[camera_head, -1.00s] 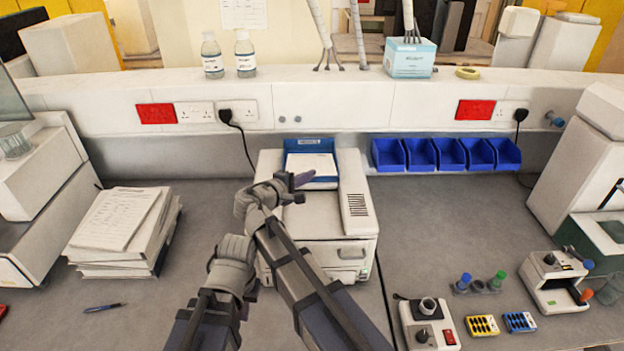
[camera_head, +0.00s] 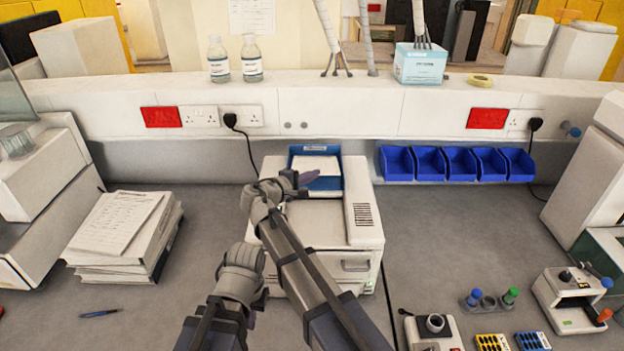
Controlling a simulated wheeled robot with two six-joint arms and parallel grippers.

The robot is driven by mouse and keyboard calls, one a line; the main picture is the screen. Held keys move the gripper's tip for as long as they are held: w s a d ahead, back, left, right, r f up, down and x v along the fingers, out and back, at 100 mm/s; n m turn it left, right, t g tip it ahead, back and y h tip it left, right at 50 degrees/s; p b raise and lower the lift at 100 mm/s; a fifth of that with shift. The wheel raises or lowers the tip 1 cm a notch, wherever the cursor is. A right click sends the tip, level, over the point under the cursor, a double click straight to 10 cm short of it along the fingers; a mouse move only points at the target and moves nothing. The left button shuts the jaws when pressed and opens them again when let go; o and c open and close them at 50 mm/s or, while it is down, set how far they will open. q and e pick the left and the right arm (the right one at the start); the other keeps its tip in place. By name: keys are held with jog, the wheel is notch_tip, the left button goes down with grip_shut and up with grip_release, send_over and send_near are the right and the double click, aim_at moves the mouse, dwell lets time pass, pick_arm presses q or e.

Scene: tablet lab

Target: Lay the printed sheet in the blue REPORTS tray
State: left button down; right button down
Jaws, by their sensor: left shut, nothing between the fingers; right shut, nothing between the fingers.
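The blue tray (camera_head: 315,150) sits on top of the white printer-like machine at the middle of the bench. A white sheet (camera_head: 321,168) lies in it, and any print on it is too small to read. My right gripper (camera_head: 308,180) is shut and empty, its tips at the near left edge of the tray and overlapping it in the picture. I cannot tell whether they touch. My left gripper (camera_head: 243,262) is shut and empty, lower and nearer, left of the machine's front. Its fingertips are mostly hidden.
A stack of papers (camera_head: 120,225) with a printed top page lies at left, a pen (camera_head: 99,313) in front. Blue bins (camera_head: 460,163) hang on the back wall. Small lab devices (camera_head: 574,298) and a tube rack fill the front right.

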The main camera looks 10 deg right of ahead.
jog(key=shift+w+f, duration=0.3)
jog(key=shift+w, duration=0.1)
jog(key=c, duration=1.6)
grip_release()
jog(key=c, duration=1.1)
grip_release()
jog(key=shift+s+r, duration=0.1)
